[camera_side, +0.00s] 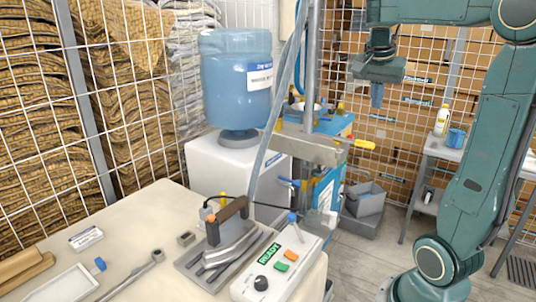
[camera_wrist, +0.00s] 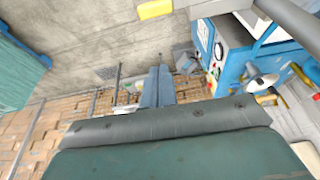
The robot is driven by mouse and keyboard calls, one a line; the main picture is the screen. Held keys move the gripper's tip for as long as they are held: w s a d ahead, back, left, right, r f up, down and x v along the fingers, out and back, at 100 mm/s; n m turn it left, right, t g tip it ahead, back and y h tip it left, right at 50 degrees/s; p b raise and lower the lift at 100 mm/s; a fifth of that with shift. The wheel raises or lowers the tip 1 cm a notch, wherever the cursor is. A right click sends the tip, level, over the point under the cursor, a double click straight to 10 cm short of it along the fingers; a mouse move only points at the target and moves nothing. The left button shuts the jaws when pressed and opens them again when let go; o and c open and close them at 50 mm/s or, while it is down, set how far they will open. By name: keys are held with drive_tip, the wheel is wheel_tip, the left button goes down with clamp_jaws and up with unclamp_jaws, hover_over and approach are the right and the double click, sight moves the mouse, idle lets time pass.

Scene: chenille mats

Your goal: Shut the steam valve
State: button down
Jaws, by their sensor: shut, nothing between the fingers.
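My gripper (camera_side: 376,98) hangs with its fingers down, together and empty, in the upper right of the side view. In the wrist view its fingers (camera_wrist: 157,88) show side by side. Below and left of it, a yellow handle (camera_side: 363,145) sticks out to the right from a grey metal block (camera_side: 312,149) on an upright post; the gripper is apart from it. A blue lever (camera_side: 288,182) shows lower, beside the white cabinet. No label tells which one is the steam valve. A yellow piece (camera_wrist: 155,9) at the top of the wrist view may be the same handle.
A blue water tank (camera_side: 236,80) stands on a white cabinet (camera_side: 216,178). A grey hose (camera_side: 277,110) runs down to the iron (camera_side: 232,238) on the table. A control box (camera_side: 278,264) reads READY. A blue machine (camera_wrist: 240,55) is right in the wrist view. Air around my gripper is clear.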

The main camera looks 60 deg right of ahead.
sight(354, 141)
drive_tip(key=shift+f, duration=0.15)
drive_tip(key=x, duration=1)
drive_tip(key=shift+a, duration=2.05)
